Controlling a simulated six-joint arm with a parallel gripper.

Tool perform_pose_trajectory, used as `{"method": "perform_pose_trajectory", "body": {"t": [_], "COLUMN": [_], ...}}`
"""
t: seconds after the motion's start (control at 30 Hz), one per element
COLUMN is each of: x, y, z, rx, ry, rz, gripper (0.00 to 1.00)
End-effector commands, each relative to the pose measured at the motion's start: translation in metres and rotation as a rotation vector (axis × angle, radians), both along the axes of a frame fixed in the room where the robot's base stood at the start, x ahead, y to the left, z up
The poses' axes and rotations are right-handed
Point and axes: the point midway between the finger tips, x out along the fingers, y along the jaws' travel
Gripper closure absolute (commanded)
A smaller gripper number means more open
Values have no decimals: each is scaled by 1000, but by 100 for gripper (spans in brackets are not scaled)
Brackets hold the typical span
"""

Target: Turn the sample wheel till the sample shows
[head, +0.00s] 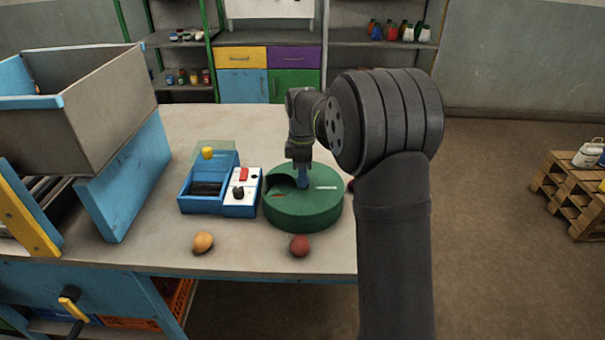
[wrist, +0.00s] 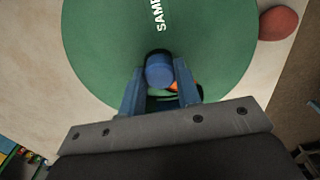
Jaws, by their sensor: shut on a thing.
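The sample wheel (head: 305,212) is a round green drum on the table, with a white label and a dark cut-out in its top at the left. In the wrist view the wheel (wrist: 100,45) fills most of the picture, with the letters "SAM" readable. A blue round knob (wrist: 159,70) stands on it. My gripper (head: 302,178) points down over the wheel. Its two blue fingers are shut on the knob, one on each side. A small orange patch (wrist: 173,86) shows just behind the knob, partly hidden by the fingers; I cannot tell what it is.
A blue box with a white switch panel (head: 242,190) stands close left of the wheel. A yellowish ball (head: 203,242) and a dark red ball (head: 300,245) lie near the front edge. A grey bin (head: 100,110) stands at the left. The table behind the wheel is clear.

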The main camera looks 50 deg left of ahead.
Motion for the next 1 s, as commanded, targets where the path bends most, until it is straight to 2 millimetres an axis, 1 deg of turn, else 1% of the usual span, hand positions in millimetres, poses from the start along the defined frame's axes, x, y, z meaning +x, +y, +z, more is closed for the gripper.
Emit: {"method": "perform_pose_trajectory", "body": {"t": [1.0], "x": [0], "y": [1], "z": [2], "rx": [4], "ry": [-2], "rz": [506], "gripper": [100]}}
